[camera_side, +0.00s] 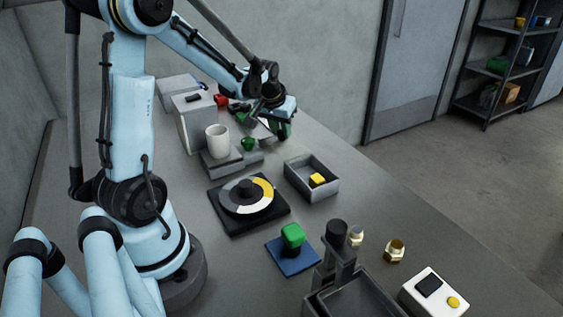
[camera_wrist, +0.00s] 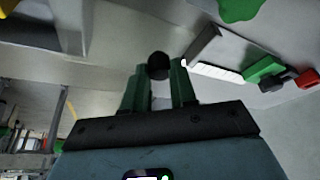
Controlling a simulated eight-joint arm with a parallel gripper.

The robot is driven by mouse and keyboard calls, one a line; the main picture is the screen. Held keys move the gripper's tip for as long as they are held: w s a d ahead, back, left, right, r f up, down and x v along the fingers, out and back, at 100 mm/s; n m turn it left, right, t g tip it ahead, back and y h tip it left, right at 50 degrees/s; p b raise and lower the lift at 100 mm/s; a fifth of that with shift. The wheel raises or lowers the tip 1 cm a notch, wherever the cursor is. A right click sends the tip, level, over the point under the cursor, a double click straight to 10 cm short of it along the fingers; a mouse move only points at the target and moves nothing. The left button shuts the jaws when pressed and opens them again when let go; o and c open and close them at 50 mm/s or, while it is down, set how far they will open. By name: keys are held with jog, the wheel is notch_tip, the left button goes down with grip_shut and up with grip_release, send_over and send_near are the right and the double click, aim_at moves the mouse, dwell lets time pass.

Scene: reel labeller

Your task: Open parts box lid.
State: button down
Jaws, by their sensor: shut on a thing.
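My gripper (camera_side: 283,130) is at the far end of the bench in the side view. In the wrist view its two green fingers (camera_wrist: 158,78) are closed around a dark round knob (camera_wrist: 158,65). What the knob is attached to is hidden or unclear. Pale grey pieces lie close beside the gripper in the side view, partly covered by it. I cannot tell whether one of them is the parts box or its lid. An open grey tray (camera_side: 331,191) with a yellow block (camera_side: 317,180) stands nearer the camera.
A white cup (camera_side: 217,140), a small green object (camera_side: 248,143) and a grey box (camera_side: 192,126) are left of the gripper. A red piece (camera_side: 222,100) lies behind. A round dial (camera_side: 246,196) and a green block (camera_side: 292,235) are nearer.

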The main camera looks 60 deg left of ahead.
jog(key=shift+a, duration=0.3)
jog(key=c, duration=0.9)
grip_release()
jog(key=shift+d+r, duration=0.1)
jog(key=v, duration=1.2)
jog(key=shift+s, duration=0.1)
jog(key=s+d+f+m+t, duration=0.1)
jog(key=d+m, duration=0.1)
jog(key=d, duration=0.5)
jog(key=s+d+f+m+t+h, duration=0.1)
jog(key=s+d+m, duration=0.1)
jog(key=d, duration=0.5)
jog(key=s+d+f+m+t+h, duration=0.1)
jog(key=s+d+f+m, duration=0.1)
jog(key=d, duration=0.5)
jog(key=shift+s+m+t, duration=0.1)
jog(key=shift+m+t, duration=0.2)
jog(key=shift+m, duration=0.1)
